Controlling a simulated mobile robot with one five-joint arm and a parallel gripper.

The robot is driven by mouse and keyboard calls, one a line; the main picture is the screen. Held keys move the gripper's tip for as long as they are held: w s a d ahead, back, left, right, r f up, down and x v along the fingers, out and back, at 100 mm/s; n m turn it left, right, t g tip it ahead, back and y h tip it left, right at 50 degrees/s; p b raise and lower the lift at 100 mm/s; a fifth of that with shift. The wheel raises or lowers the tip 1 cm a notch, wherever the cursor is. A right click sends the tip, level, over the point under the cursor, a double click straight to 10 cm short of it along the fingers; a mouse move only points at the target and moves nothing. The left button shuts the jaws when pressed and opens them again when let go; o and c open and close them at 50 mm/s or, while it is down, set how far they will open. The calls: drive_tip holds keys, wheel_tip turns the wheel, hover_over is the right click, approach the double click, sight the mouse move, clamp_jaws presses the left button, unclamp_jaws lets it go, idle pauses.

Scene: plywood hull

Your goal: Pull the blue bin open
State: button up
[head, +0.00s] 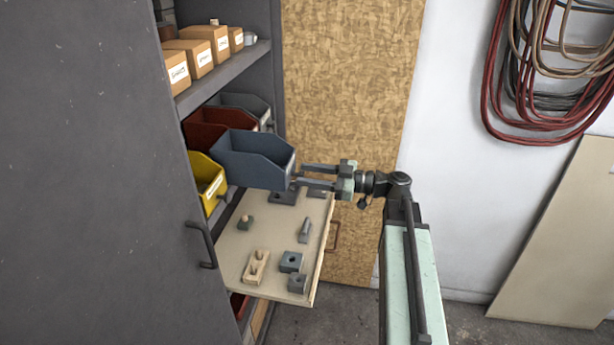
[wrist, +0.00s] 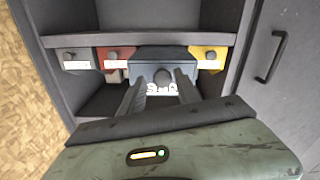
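The blue bin (head: 250,160) sits on the shelf and sticks out past the bins beside it, its open top showing. In the wrist view its front (wrist: 160,57) is straight ahead, with a dark round knob (wrist: 162,77) and a partly hidden white label below it. My gripper (head: 302,175) is at the bin's front, its two fingers parted. In the wrist view the fingers (wrist: 162,84) lie left and right of the knob, with a small gap showing on each side. Contact with the bin's front cannot be told.
A yellow bin (head: 205,183), a red bin (head: 222,118) and a grey bin (head: 248,104) stand beside it. Below, a pull-out board (head: 268,238) holds several small blocks. Cardboard boxes (head: 197,58) sit on the shelf above. A grey door with a handle (head: 199,246) stands at the left.

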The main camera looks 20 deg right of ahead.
drive_tip(key=shift+s+a, duration=0.1)
drive_tip(key=shift+a, duration=0.05)
drive_tip(key=v, duration=0.8)
drive_tip(key=shift+a, duration=0.1)
